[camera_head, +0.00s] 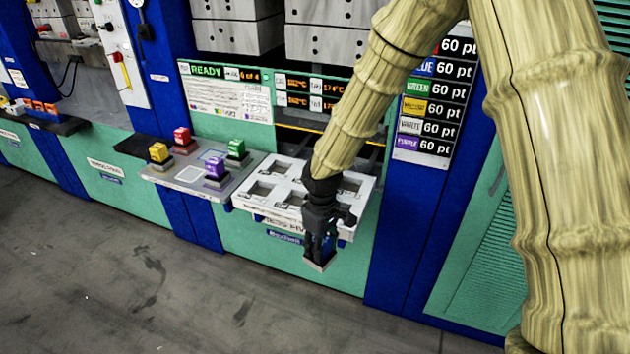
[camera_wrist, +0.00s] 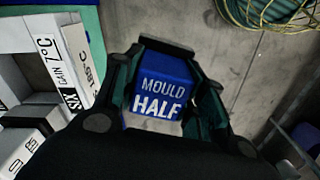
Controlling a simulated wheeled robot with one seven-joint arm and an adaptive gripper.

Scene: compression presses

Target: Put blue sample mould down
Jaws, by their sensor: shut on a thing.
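My gripper (camera_head: 322,232) is shut on the blue sample mould (camera_wrist: 163,85), whose face reads "MOULD HALF" in the wrist view. In the head view the mould is mostly hidden between the dark fingers, with a grey plate at its lower end. The gripper points down in front of the press, at the near right part of a white tray (camera_head: 243,203) with square openings. The mould hangs apart from the tray, with floor beneath it in the wrist view. A grey side shelf (camera_head: 188,174) left of the tray carries yellow, red, green and purple moulds and a pale square outline.
The yellow (camera_head: 159,153), red (camera_head: 182,137), green (camera_head: 236,149) and purple (camera_head: 215,170) moulds stand close together. A pale square (camera_head: 190,174) near the shelf's front is bare. The press frame and sign (camera_head: 430,115) stand right of the tray. The floor in front is clear.

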